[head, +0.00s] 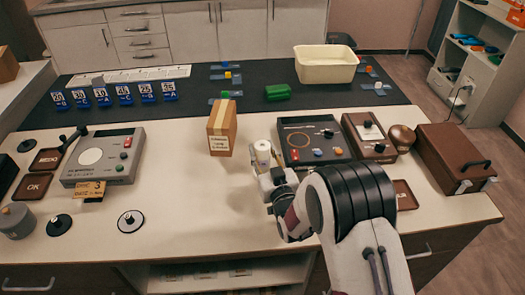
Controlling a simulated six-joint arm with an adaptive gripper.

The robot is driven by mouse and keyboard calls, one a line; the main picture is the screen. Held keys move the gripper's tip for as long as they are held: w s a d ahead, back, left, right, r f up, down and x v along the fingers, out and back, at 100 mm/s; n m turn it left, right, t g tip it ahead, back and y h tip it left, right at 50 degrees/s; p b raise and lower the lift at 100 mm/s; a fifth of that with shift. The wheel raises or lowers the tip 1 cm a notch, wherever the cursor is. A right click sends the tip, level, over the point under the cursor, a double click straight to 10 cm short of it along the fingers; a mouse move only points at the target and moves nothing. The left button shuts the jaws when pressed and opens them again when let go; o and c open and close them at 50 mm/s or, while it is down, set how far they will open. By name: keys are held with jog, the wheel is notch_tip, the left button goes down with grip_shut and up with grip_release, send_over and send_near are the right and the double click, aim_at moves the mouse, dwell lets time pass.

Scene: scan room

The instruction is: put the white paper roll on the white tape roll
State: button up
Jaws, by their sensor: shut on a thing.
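The white paper roll (262,149) stands upright at the end of my arm, right of the cardboard box. My gripper (265,170) is shut on it; the fingers are small and partly hidden by my wrist. Whether the roll's bottom touches the table cannot be told. A flat white disc with a dark rim and dark centre (131,216), which looks like the white tape roll, lies on the front left of the table, well left of my gripper.
A cardboard box (217,140) stands just left of the paper roll. A dark control panel (313,158) is close on the right. A grey device (130,160) stands behind the white disc, and a black disc (60,229) lies left of it. The table front between disc and arm is clear.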

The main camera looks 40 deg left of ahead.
jog(key=shift+f, duration=0.1)
jog(key=o, duration=1.2)
jog(key=shift+r, duration=0.2)
jog(key=shift+v, duration=6)
jog(key=shift+w, duration=0.1)
